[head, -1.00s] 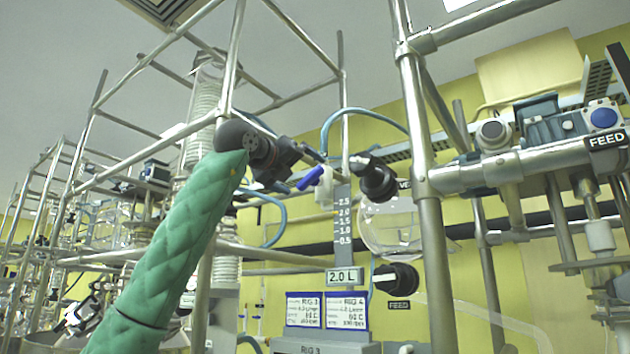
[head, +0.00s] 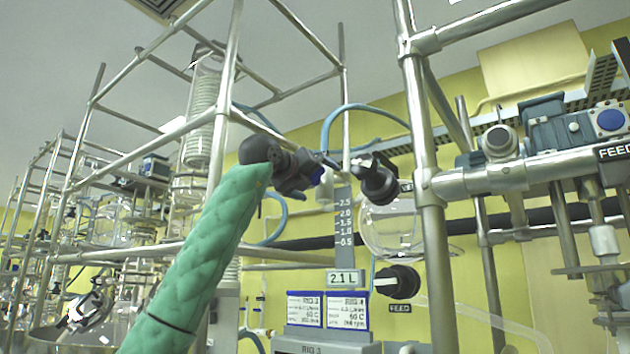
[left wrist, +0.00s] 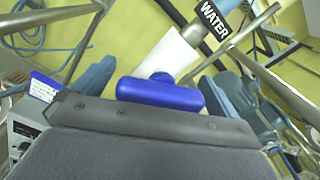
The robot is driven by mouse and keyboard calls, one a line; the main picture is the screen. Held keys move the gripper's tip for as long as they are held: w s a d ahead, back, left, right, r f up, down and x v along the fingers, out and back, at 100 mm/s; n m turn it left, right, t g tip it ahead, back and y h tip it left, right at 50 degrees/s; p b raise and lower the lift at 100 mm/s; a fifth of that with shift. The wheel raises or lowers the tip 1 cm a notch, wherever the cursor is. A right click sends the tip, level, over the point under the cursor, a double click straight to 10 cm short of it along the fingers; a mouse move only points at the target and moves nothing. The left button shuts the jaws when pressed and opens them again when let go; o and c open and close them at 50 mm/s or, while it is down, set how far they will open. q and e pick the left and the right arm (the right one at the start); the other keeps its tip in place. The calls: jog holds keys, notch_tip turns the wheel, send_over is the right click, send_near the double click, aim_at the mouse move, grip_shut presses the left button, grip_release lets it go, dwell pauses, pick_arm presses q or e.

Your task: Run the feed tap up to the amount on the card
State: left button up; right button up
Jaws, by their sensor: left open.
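The feed knob (head: 397,281), black with a FEED label under it, sits right of the readout (head: 344,278), which reads 2.1 L. A graduated scale (head: 345,215) stands above the readout. Two blue-edged cards, RIG 3 (head: 305,309) and RIG 4 (head: 346,309), stand below; their small print is hard to read. My left gripper (head: 312,174) is open at a blue-handled tap. In the left wrist view the blue handle (left wrist: 160,95) lies between the spread fingers, on a white body (left wrist: 170,55) beside a WATER label (left wrist: 214,18). Contact cannot be told.
A black vent knob (head: 376,181) is just right of my left gripper, before a round glass vessel (head: 392,228). A steel upright (head: 428,200) stands further right. Metal frame bars (head: 225,110) surround my left arm. Blue hoses (head: 350,108) loop behind.

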pick_arm(q)
jog(key=c, duration=1)
